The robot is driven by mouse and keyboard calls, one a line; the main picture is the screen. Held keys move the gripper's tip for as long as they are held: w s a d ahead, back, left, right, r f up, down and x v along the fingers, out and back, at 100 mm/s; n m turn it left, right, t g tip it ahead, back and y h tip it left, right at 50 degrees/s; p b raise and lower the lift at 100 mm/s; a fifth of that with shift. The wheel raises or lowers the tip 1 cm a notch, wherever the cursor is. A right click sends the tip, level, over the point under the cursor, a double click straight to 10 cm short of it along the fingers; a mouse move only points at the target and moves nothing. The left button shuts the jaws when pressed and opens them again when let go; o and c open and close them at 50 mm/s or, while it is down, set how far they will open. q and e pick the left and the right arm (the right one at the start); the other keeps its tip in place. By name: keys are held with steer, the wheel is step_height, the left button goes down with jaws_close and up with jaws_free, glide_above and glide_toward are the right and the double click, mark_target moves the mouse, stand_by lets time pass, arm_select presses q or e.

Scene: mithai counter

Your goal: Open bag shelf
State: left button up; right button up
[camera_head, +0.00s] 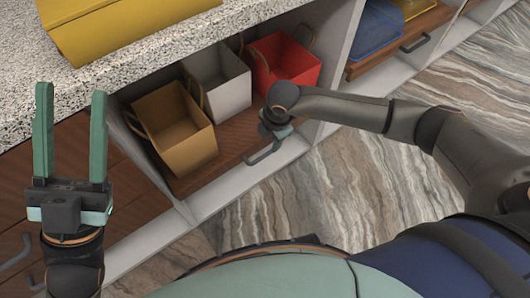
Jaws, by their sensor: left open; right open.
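The bag shelf (222,160) is a brown wooden board low in the counter, with a dark bar handle (264,155) on its front. A brown bag (177,128), a white bag (222,82) and a red bag (285,62) stand on it. My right gripper (273,134) is at the shelf's front, just above the handle's right end and in front of the red bag. Its fingers are small and partly hidden, and I cannot tell whether they touch the handle. My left gripper (71,100) is open, empty and pointing up at the left, apart from the shelf.
A speckled stone countertop (150,62) with a yellow box (120,22) lies above the shelf. Another shelf (395,48) with a blue item and its own handle is at the upper right. Brown drawers are at the left. The marbled floor (330,195) in front is clear.

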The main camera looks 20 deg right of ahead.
mark_target(265, 155)
steer(key=f+b, duration=0.1)
steer(key=f, duration=0.2)
steer(key=w+f+b, duration=0.1)
steer(key=f, duration=0.2)
steer(key=f+b, duration=0.1)
steer(key=f, duration=0.2)
steer(key=shift+w+a+f+b, duration=0.35)
steer(key=shift+a, duration=0.05)
arm_select(q)
steer(key=shift+n, duration=0.5)
step_height(265, 155, down, 4)
steer(key=shift+w+d+f, duration=0.1)
steer(key=shift+d+f, duration=0.05)
arm_select(e)
jaws_close()
